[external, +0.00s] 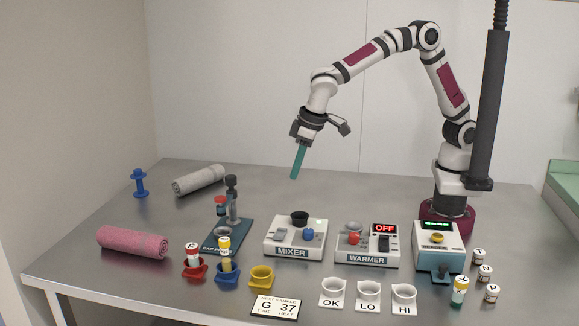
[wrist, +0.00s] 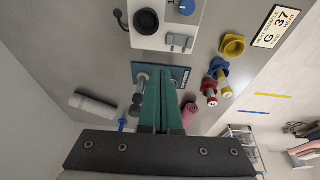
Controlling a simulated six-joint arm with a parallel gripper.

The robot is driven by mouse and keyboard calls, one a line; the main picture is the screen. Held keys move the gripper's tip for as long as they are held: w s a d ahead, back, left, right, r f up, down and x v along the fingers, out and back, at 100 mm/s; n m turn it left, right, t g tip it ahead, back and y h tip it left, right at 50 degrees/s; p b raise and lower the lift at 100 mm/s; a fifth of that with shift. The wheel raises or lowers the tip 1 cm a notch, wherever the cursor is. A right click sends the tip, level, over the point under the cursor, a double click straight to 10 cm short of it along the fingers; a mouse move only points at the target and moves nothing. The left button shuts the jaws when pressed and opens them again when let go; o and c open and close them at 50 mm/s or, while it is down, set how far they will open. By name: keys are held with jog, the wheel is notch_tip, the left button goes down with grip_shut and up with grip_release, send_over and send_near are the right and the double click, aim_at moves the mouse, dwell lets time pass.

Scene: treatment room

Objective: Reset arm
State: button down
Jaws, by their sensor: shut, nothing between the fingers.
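My arm reaches up and to the left over the back of the steel table. My gripper (external: 296,174) hangs in the air above the table, behind the mixer (external: 295,238). Its teal fingers are shut together with nothing between them. In the wrist view the shut fingers (wrist: 161,88) point away from the camera and hide part of the cap press (wrist: 182,74). The fingers touch nothing.
The warmer (external: 364,243) shows OFF. A teal device (external: 437,244) stands beside it. Tubes stand in the red holder (external: 194,270) and blue holder (external: 226,276); the yellow holder (external: 262,276) looks empty. Cups, rolled towels (external: 132,242) and a card (external: 274,306) lie around. A dark post (external: 490,110) stands near my arm.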

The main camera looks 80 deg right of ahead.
jog(key=s+d+r+m+g, duration=0.25)
jog(key=s+d+r, duration=0.25)
jog(key=s+d, duration=0.6)
jog(key=s+d+f+m+y, duration=0.1)
jog(key=s+d, duration=0.1)
jog(key=s, duration=0.7)
jog(key=s+d+f+m+g+y, duration=0.1)
jog(key=s+d+m, duration=0.1)
jog(key=s, duration=0.8)
jog(key=shift+f, duration=0.2)
jog(key=c, duration=1.5)
grip_release()
jog(key=shift+c, duration=0.2)
